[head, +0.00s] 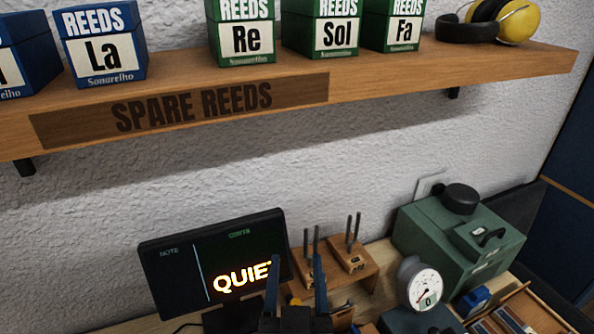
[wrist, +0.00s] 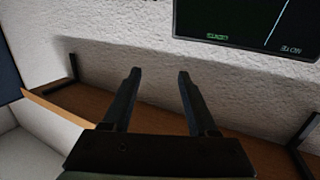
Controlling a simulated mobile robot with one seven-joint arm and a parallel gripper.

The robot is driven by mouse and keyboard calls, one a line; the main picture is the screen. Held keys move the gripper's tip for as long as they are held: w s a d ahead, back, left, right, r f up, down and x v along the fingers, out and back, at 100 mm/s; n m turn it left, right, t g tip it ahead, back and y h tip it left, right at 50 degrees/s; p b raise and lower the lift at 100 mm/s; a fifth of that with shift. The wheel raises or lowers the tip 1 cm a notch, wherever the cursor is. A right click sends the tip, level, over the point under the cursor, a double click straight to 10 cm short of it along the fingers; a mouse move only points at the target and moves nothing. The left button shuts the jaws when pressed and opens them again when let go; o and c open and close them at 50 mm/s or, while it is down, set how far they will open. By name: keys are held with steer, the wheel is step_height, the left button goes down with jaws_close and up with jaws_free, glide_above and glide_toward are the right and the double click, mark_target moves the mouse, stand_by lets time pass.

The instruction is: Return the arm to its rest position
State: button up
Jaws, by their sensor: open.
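My gripper (head: 297,287) shows at the bottom of the head view, its two fingers pointing up and standing apart. It is open with nothing between the fingers. It overlaps the right part of a dark display (head: 170,280) that reads "QUIET", its last letter partly hidden. In the wrist view, my gripper (wrist: 157,75) also has its fingers spread in front of the white wall. The display's dark screen (wrist: 240,15) is upside down at the top of that view, apart from the fingers.
Above, a wooden shelf (head: 420,83) marked "SPARE REEDS" holds blue and green reed boxes (head: 105,45) and yellow ear defenders (head: 518,22). On the bench stand a wooden block (head: 362,268) with upright pins, a green machine (head: 440,235) and a round gauge (head: 424,287).

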step_height(320, 180, up, 21)
steer(key=t, duration=0.5)
steer(key=s+r+t, duration=0.2)
steer(key=s+r, duration=0.1)
steer(key=r, duration=0.5)
steer(key=s+r+t, duration=0.3)
steer(key=r, duration=0.6)
steer(key=shift+s, duration=0.4)
steer(key=shift+s+r, duration=0.2)
steer(key=shift+r, duration=0.15)
steer(key=shift+c, duration=0.7)
steer(key=shift+s+f, duration=0.1)
steer(key=shift+s, duration=0.05)
